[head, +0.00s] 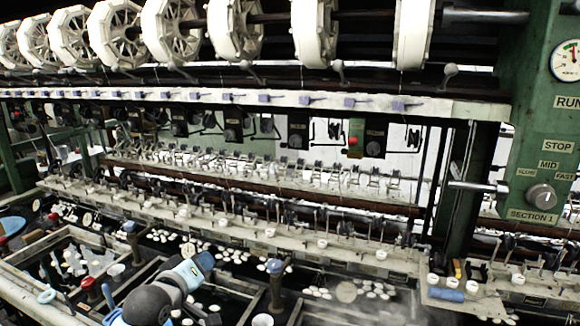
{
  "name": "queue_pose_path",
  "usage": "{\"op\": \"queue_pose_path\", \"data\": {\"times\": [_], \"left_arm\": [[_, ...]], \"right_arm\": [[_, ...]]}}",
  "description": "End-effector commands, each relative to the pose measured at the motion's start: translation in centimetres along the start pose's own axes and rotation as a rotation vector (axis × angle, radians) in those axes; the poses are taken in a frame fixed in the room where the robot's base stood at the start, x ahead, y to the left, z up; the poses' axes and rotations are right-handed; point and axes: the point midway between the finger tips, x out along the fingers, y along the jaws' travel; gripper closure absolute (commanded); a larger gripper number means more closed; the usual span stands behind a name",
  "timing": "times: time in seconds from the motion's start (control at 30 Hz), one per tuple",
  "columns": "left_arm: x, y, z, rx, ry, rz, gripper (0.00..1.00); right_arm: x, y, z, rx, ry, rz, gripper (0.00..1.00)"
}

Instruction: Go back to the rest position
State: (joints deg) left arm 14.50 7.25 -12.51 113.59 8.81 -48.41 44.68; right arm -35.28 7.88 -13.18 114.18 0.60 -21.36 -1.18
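My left arm comes in at the bottom left, with a dark grey rounded joint and a pale wrist. The end at my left gripper (203,263) has a blue part and hangs over the front basins, near a basin divider. Its fingers are not clear, so I cannot tell whether it is open or shut, and I see nothing held in it. My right gripper is not in view.
The reeling machine (270,99) fills the view, with white reels (172,30) along the top. Basins with many white cocoons (235,252) lie in front. A green control post (535,130) with a knob (541,195) stands at right. Upright dark handles (275,282) rise near the gripper.

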Motion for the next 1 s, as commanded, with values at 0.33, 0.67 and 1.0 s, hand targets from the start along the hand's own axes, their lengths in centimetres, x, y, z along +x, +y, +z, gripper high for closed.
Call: {"op": "queue_pose_path", "data": {"times": [0.33,0.67,1.0], "left_arm": [[-9.1,-12.1,18.7,0.363,-0.172,-0.107,0.7],[-21.3,-17.4,30.5,0.655,-0.325,-0.123,0.7],[-23.7,-18.0,32.3,0.714,-0.35,-0.117,0.7]], "right_arm": [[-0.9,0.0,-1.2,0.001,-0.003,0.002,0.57],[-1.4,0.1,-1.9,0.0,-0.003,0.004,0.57],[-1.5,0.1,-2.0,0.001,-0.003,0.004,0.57]]}}
